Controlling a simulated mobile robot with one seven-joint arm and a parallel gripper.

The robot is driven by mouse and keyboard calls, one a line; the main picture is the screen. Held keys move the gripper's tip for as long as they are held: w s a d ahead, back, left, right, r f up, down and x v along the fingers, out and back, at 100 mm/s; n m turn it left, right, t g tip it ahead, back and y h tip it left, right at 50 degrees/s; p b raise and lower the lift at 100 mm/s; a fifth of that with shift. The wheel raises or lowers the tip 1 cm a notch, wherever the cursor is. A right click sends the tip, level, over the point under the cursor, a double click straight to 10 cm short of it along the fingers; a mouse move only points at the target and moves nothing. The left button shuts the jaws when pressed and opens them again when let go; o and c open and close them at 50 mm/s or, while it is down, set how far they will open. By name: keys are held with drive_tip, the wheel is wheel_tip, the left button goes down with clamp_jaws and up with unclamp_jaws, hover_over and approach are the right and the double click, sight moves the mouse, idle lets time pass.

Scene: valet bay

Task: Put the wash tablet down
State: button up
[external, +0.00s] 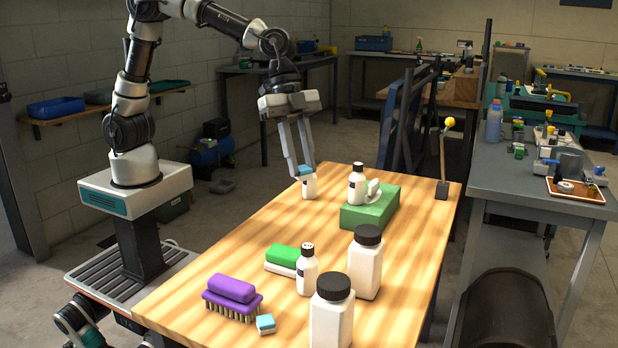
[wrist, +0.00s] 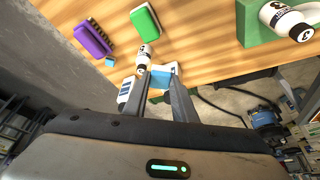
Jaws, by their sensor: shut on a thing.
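My gripper (external: 301,168) hangs over the far left part of the wooden table, fingers pointing down. It is shut on a small blue-and-white wash tablet (external: 305,170). In the wrist view the tablet (wrist: 163,74) shows between the fingertips (wrist: 162,82). Another small blue-and-white block (external: 265,324) lies on the table beside the purple brush, well away from my gripper.
The wooden table (external: 215,322) also holds a purple brush (external: 232,292), a green-topped sponge (external: 285,258), a small bottle (external: 307,272), two large black-capped bottles (external: 366,264) and a green block (external: 371,210) with a bottle (external: 357,184) on it. Its middle has bare room.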

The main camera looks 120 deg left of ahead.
drive_tip(key=s+d+m, duration=0.1)
drive_tip(key=s+d, duration=0.2)
drive_tip(key=d, duration=0.4)
drive_tip(key=s+d+m, duration=0.1)
drive_tip(key=s+d, duration=0.2)
drive_tip(key=d, duration=0.4)
drive_tip(key=b, duration=0.2)
hover_over(253, 270)
drive_tip(key=w+d, duration=0.3)
drive_tip(key=d, duration=0.2)
drive_tip(key=shift+h, duration=0.4)
drive_tip(key=f, duration=1.7)
drive_tip(key=shift+a, duration=0.2)
drive_tip(key=shift+w+f+b, duration=0.1)
drive_tip(key=shift+f+b, duration=0.6)
drive_tip(key=shift+f, duration=1.55)
drive_tip(key=shift+f, duration=0.1)
drive_tip(key=shift+f+b, duration=0.1)
drive_tip(key=shift+b, duration=0.2)
drive_tip(key=o, duration=1)
